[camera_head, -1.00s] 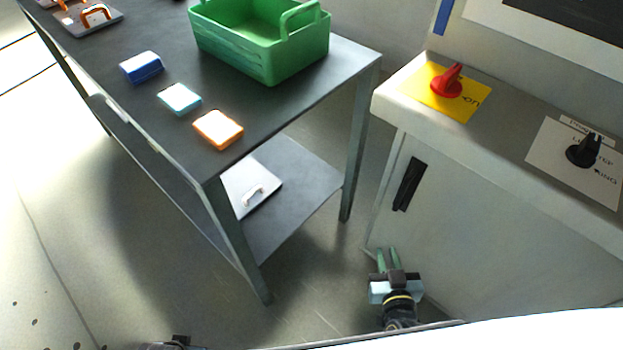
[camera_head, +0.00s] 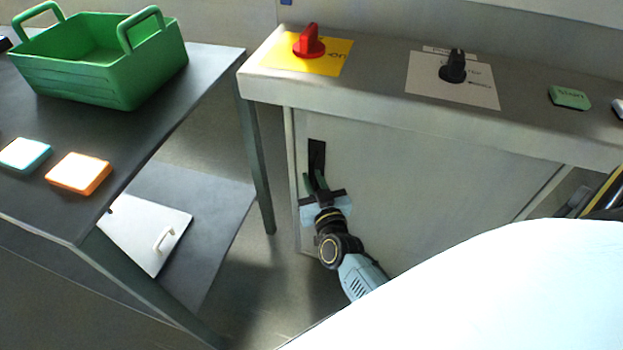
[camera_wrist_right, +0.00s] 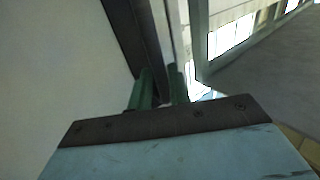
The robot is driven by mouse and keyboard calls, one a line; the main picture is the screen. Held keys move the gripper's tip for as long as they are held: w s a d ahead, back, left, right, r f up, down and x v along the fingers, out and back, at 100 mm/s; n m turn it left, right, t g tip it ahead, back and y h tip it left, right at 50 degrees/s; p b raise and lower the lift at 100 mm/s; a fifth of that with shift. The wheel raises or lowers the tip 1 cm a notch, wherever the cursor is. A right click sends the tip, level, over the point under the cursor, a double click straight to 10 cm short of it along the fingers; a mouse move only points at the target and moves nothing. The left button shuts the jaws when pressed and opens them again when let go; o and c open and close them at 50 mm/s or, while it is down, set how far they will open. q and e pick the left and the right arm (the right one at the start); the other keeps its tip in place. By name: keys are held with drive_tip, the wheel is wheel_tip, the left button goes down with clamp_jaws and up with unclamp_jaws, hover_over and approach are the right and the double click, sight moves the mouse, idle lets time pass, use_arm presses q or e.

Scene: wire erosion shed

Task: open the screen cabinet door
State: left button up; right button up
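The cabinet door (camera_head: 430,185) is a grey flat panel under the control ledge and looks shut. Its black upright handle (camera_head: 317,155) is near the door's left edge. My right gripper (camera_head: 315,178) is at the handle's lower part. In the right wrist view its two green fingers (camera_wrist_right: 161,88) stand apart, and the dark handle (camera_wrist_right: 132,35) runs down to the gap between them. The fingers look open; whether they touch the handle is unclear. My left gripper is not in view.
A dark table (camera_head: 205,75) stands to the left, with a green crate (camera_head: 100,80) and an orange-edged block (camera_head: 78,173) on it. The ledge (camera_head: 375,105) above the door carries a red knob (camera_head: 309,42) and a black knob (camera_head: 453,68). A narrow floor gap separates table and cabinet.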

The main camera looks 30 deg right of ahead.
drive_tip(key=shift+x, duration=0.95)
clamp_jaws()
drive_tip(key=shift+s, duration=0.1)
